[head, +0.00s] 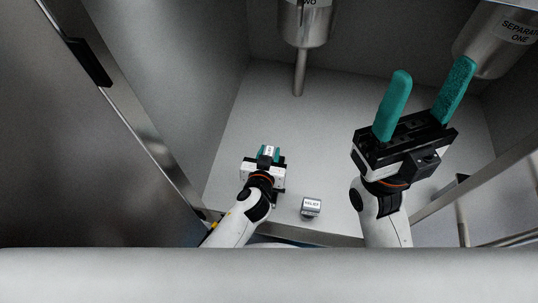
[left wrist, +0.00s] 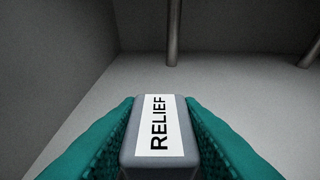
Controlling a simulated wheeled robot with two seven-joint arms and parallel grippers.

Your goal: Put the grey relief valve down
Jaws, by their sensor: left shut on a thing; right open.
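The grey relief valve (left wrist: 182,153) is a grey block with a white label reading RELIEF. In the left wrist view it sits between the two teal fingers of my left gripper (left wrist: 160,128), which touch its sides. In the head view my left gripper (head: 268,152) is low over the light grey floor, with the valve's pale top (head: 268,149) just showing between the fingers. I cannot tell whether its underside touches the floor. My right gripper (head: 430,72) is open and empty, raised at the right with its teal fingers wide apart.
A second small grey block (head: 311,208) with a white label stands near the front edge. A steel vessel (head: 305,25) with a downpipe (head: 299,75) hangs at the back, another (head: 497,40) at the right. The floor (head: 330,130) between the grippers is clear.

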